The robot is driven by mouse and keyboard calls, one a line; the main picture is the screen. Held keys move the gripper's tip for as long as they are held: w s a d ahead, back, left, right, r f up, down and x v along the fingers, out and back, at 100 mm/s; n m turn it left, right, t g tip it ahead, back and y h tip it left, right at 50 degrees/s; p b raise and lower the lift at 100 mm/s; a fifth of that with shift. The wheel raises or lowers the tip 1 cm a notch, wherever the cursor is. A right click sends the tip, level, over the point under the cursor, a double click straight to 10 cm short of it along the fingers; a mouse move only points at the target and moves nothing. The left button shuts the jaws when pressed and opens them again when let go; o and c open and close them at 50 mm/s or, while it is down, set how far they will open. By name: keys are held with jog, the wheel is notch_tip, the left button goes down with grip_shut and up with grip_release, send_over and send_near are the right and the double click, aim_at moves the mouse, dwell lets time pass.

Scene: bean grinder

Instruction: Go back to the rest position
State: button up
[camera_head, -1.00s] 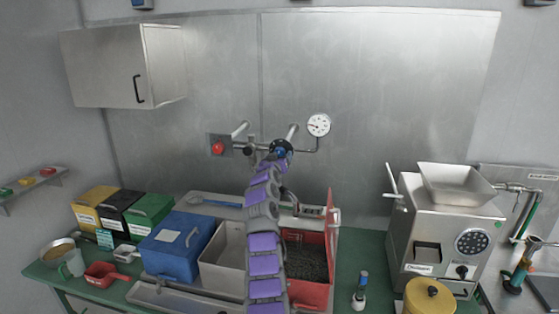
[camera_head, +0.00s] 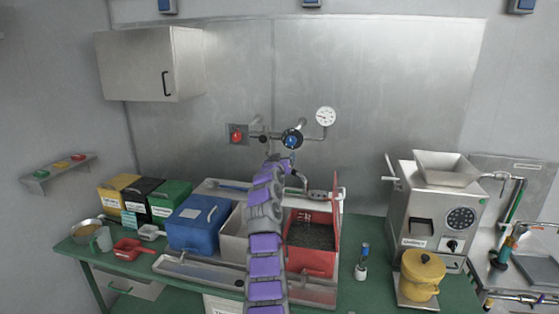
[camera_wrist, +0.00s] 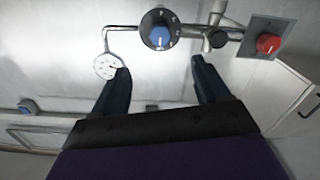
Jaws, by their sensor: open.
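My arm, with purple segments, rises in the middle of the head view in front of the bins. In the wrist view my gripper (camera_wrist: 160,72) is open, its two dark fingers well apart with nothing between them. Past the fingertips is a round valve knob (camera_wrist: 158,35) with a blue centre, on the wall pipe. The knob also shows in the head view (camera_head: 292,139), just above the end of my arm. My fingers look apart from the knob, though the depth gap is hard to judge. In the head view the fingertips are too small to make out clearly.
A gauge (camera_head: 326,117) and red button (camera_head: 236,135) flank the knob. Below are a blue bin (camera_head: 195,225), a grey bin partly hidden by my arm, and a red bin (camera_head: 312,262) of dark beans. The grinder (camera_head: 432,210) and yellow pot (camera_head: 422,275) stand right. A cabinet (camera_head: 150,65) hangs left.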

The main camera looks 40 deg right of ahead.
jog(key=shift+d+f, duration=0.15)
jog(key=shift+d, duration=0.3)
jog(key=w+a+f+n+g+y, duration=0.15)
jog(key=a+y, duration=0.65)
jog(key=a, duration=0.9)
jog(key=s+a+n+g+y, duration=0.3)
jog(key=s+a+g+y, duration=0.15)
jog(key=s+a, duration=1.25)
jog(key=s+a+f+n+g+y, duration=0.1)
jog(key=s+a+f+g, duration=0.1)
jog(key=s+a, duration=0.6)
jog(key=s+a+f+n+g, duration=0.1)
jog(key=s+a, duration=0.3)
jog(key=s, duration=0.8)
jog(key=s+a+f+g, duration=0.1)
jog(key=s+f, duration=0.1)
jog(key=s, duration=0.7)
jog(key=s+a+f+g, duration=0.1)
jog(key=s+f+g, duration=0.1)
jog(key=s, duration=0.7)
jog(key=s+a+f+g, duration=0.1)
jog(key=s+f, duration=0.2)
jog(key=s, duration=0.6)
jog(key=shift+s+f+n, duration=0.15)
jog(key=shift+f+n, duration=0.2)
jog(key=shift+a, duration=0.1)
